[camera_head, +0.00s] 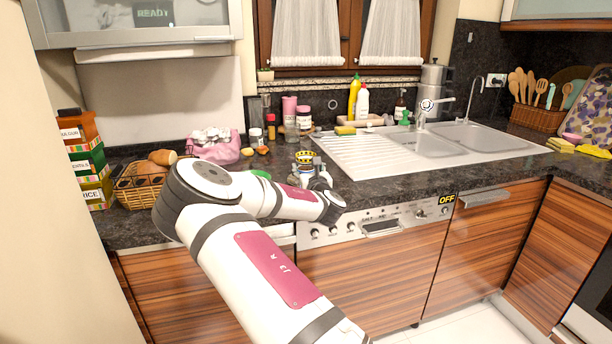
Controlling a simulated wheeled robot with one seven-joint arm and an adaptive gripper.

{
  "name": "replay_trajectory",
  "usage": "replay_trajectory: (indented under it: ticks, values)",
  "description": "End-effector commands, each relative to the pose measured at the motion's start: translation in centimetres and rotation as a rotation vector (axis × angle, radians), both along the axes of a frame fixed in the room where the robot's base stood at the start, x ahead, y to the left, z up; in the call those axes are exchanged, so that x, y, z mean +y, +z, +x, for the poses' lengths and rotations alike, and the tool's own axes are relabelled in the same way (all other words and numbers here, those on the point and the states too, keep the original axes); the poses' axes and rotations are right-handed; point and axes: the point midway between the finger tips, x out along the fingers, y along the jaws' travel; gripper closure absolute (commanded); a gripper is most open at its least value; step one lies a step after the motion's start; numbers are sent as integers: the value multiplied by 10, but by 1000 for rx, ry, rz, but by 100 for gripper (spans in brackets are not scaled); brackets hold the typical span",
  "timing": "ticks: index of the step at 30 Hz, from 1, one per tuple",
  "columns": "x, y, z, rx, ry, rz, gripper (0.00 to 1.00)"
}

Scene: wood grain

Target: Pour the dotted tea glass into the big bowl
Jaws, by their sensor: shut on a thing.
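My gripper (314,180) is over the counter's front part, left of the sink. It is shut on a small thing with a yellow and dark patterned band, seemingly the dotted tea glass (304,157). The glass looks roughly upright; its lower part is hidden by the fingers, and its contents cannot be seen. A green curved edge (261,174) shows just behind my arm, left of the gripper; I cannot tell whether it belongs to the big bowl. A pink bowl-like container (216,150) with whitish things in it stands farther left.
Jars and a pink tumbler (289,108) stand behind the gripper. A bread basket (140,185) and stacked boxes (88,160) are at the left. The sink (425,143) with its drainboard is at the right. Dark counter (385,180) lies clear before it.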

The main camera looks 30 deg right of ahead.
Motion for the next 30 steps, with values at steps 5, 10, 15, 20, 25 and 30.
replay_trajectory:
  ticks: [5, 10, 15, 20, 25, 30]
  values:
    - [0, 2, 0, -1, 0, 0, 100]
    - [0, 7, 0, -1, 0, 0, 100]
    - [0, 13, 0, -1, 0, 0, 100]
    - [0, 19, 0, -2, 0, -1, 100]
    - [0, 21, 0, -2, 0, -1, 100]
    - [0, 21, 0, -1, 0, 0, 100]
